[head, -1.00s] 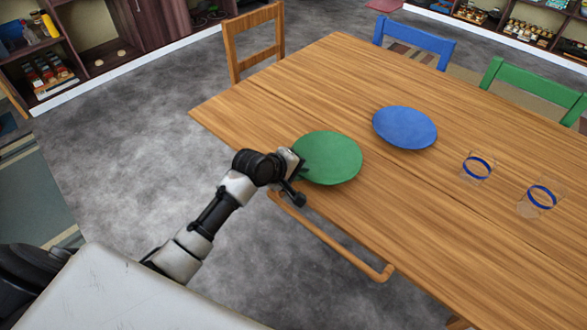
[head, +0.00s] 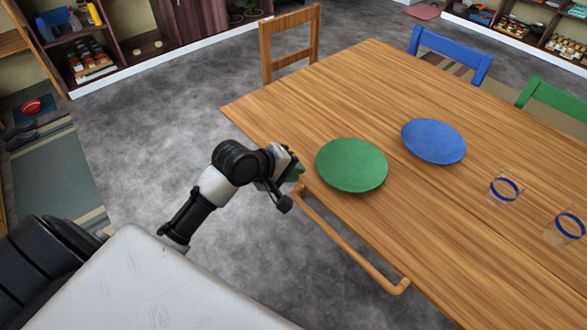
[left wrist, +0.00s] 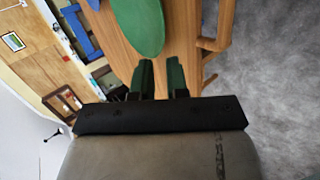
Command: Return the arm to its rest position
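My left arm comes in from the lower left in the head view. Its gripper (head: 293,170) is beside the table's near edge, just left of the green plate (head: 351,165) and apart from it. In the left wrist view the two dark green fingers of the gripper (left wrist: 160,68) stand apart with a gap between them and nothing held. The green plate (left wrist: 139,25) lies flat on the table beyond the fingers. My right gripper is not in view.
The wooden table (head: 340,90) also holds a blue plate (head: 433,141) and two clear glasses with blue bands (head: 505,187). A wooden chair (head: 290,45) stands at its far left end. A wooden chair-like bar (head: 350,245) juts out along the near edge. Grey floor (head: 140,130) is open at left.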

